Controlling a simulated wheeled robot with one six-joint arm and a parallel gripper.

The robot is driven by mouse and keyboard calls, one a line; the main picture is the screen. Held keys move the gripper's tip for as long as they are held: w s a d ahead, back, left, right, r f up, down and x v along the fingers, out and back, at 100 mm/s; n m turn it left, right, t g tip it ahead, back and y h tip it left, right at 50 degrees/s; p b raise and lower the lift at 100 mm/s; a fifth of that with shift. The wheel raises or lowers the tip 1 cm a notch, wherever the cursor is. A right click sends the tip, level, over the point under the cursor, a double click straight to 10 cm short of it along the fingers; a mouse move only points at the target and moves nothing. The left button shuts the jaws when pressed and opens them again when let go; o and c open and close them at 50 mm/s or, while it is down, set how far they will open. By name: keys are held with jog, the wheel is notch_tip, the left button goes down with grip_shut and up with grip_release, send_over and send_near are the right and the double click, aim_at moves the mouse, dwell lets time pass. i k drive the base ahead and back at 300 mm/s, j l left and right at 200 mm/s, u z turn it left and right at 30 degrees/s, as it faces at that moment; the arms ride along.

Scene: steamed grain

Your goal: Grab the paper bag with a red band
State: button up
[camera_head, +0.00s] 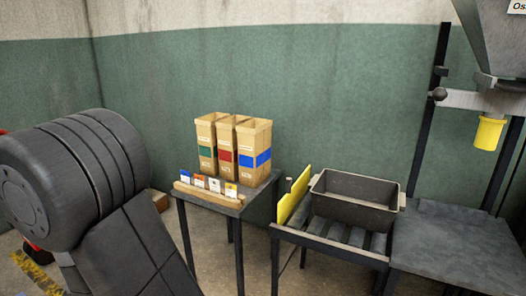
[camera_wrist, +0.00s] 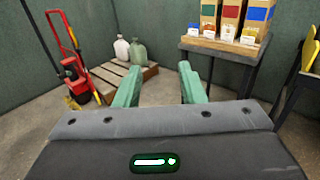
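Three tan paper bags stand side by side on a small dark table (camera_head: 261,198). The bag with a red band (camera_head: 225,157) is in the middle, between the green-band bag (camera_head: 206,154) on the left and the blue-band bag (camera_head: 254,158) on the right. In the wrist view the red-band bag (camera_wrist: 229,15) is at the top right, its upper part cut off. My gripper (camera_wrist: 158,85) is open and empty, its two green fingers apart, well short of the table. My gripper's fingers do not show in the head view.
A wooden rack with several small cards (camera_head: 208,191) lies along the table's front edge. Right of it are a roller stand with a grey bin (camera_head: 355,198) and a yellow panel (camera_head: 294,194).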

aim_at(227, 134)
jog(key=i+j+z, duration=0.25)
jog(key=z, duration=0.2)
jog(key=i+j+z, duration=0.3)
jog(key=z, duration=0.2)
jog(key=i+j+z, duration=0.15)
jog(key=j+z, duration=0.3)
jog(key=i+j, duration=0.1)
jog(key=j, duration=0.2)
jog(key=i+j, duration=0.1)
jog(key=j, duration=0.2)
jog(key=i+j+z, duration=0.1)
jog(key=j, duration=0.2)
